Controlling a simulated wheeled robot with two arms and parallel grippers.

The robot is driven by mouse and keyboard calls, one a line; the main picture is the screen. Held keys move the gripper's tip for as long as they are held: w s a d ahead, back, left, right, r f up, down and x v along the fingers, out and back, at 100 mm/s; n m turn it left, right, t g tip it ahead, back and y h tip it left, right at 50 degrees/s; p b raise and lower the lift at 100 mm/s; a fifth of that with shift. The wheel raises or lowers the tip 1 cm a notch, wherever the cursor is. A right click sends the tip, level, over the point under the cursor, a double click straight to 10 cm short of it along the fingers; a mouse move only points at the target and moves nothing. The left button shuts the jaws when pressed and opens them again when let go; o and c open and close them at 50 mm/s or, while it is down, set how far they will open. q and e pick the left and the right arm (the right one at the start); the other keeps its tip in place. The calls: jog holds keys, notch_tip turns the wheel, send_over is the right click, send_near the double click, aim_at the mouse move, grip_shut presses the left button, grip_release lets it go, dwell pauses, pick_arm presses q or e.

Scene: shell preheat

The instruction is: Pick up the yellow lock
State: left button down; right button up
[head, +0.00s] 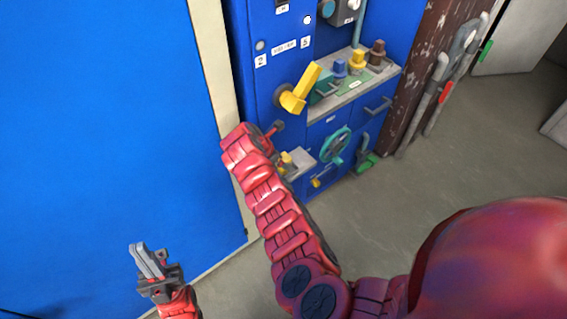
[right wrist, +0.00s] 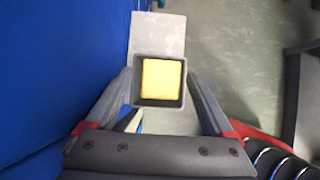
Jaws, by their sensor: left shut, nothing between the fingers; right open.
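The yellow lock (right wrist: 162,78) shows in the right wrist view as a yellow square inside a dark square frame, at the end of a small grey shelf. In the head view a small yellow piece (head: 287,158), seemingly the same lock, shows beside my right arm, partly hidden. My right gripper (right wrist: 160,88) is open, with one finger on each side of the dark frame. Whether the fingers touch it, I cannot tell. My left gripper (head: 148,262) is shut and empty, at the lower left in front of a blue panel.
A blue cabinet (head: 262,75) carries a large yellow lever (head: 301,88) above my right arm. A grey counter (head: 340,100) holds several coloured knobs. A green handwheel (head: 335,146) is to the right of the small shelf (head: 301,160). Open floor (head: 430,160) lies right.

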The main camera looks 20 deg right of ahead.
jog(key=shift+w+d+f, duration=0.15)
jog(key=shift+d+f, duration=0.1)
jog(key=shift+f, duration=0.25)
grip_shut()
